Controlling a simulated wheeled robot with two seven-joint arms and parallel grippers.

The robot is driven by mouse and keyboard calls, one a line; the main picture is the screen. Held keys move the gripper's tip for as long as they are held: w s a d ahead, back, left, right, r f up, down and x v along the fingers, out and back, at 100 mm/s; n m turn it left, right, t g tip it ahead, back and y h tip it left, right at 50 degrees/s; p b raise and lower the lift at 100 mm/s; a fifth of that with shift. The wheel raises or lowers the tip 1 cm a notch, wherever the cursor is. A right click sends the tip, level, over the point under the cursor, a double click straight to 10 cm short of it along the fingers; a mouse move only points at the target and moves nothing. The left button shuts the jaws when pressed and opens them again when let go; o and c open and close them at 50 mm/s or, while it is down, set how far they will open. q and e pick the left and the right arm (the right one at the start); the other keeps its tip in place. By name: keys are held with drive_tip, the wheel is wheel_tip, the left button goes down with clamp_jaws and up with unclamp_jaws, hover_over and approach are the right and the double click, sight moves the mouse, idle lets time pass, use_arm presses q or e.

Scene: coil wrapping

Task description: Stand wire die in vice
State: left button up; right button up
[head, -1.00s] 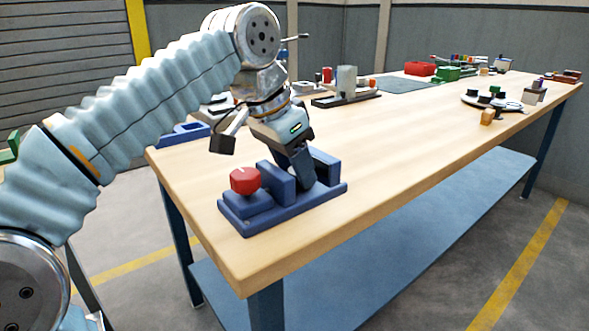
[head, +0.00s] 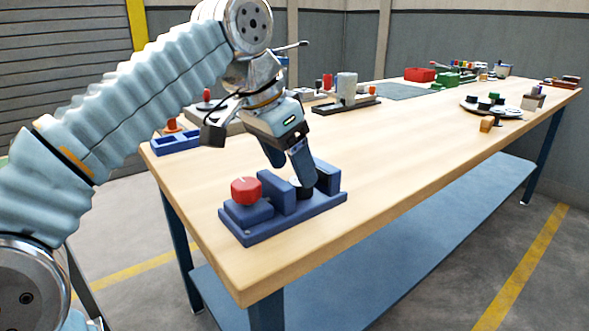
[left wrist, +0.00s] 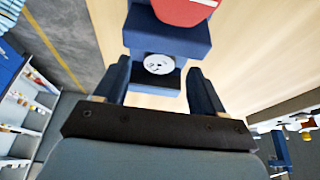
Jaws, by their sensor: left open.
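The blue vice (head: 290,216) with a red knob (head: 246,190) stands near the front left of the table. The wire die (head: 302,188) shows as a small dark piece between the vice jaws, partly hidden by a finger. In the left wrist view, the die's round pale face (left wrist: 158,64) sits in the vice gap, below the red knob (left wrist: 185,10). My left gripper (head: 288,168) is open above the vice, its fingers either side of the die in the wrist view (left wrist: 159,82) and apart from it. My right gripper is not in view.
A blue tray (head: 177,142) lies at the table's left edge. A grey block on a dark base (head: 346,90) stands behind the vice. The table right of the vice is clear.

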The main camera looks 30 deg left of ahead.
use_arm(q)
drive_tip(key=p+v, duration=0.2)
drive_tip(key=v, duration=0.7)
drive_tip(key=shift+p, duration=0.3)
